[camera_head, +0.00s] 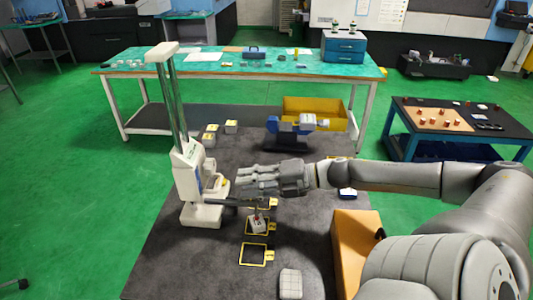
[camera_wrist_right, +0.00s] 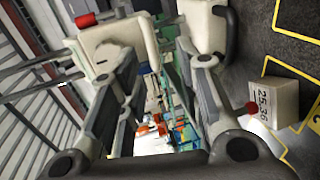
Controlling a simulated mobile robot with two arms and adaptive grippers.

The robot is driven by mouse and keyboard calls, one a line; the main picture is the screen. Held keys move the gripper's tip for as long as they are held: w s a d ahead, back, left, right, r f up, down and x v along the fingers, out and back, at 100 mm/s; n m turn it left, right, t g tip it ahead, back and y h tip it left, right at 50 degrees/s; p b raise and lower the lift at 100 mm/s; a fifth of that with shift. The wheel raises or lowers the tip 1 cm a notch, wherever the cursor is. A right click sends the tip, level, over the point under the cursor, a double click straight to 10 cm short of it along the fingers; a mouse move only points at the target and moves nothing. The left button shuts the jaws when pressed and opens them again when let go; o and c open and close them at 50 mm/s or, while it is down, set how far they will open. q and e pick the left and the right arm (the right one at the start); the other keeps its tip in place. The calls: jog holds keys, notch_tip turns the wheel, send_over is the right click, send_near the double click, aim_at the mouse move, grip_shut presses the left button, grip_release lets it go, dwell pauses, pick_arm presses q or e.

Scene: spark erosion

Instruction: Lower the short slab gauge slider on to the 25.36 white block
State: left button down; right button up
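The slab gauge (camera_head: 200,215) stands upright at the left of the dark table, with a white slider (camera_head: 187,165) low on its twin columns. A thin dark arm (camera_head: 232,203) reaches right from it to above the white block (camera_head: 257,225), which stands in a yellow-outlined square. In the right wrist view the block (camera_wrist_right: 272,102) reads 25.36, and a red ball tip (camera_wrist_right: 253,107) shows close beside its image; I cannot tell whether they touch. My right gripper (camera_head: 242,183) is beside the slider, above the arm. Its fingers are apart in the wrist view (camera_wrist_right: 160,75), with nothing clearly held. My left gripper is out of view.
More yellow-outlined squares (camera_head: 253,254) lie in front. A light grey block (camera_head: 290,284) is nearer, and an orange-sided box (camera_head: 357,240) stands at right. A blue device (camera_head: 290,130) and yellow bin (camera_head: 315,112) are behind. Small blocks (camera_head: 231,126) stand at back left.

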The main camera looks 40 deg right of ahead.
jog(key=shift+v, duration=2.15)
jog(key=shift+f, duration=0.1)
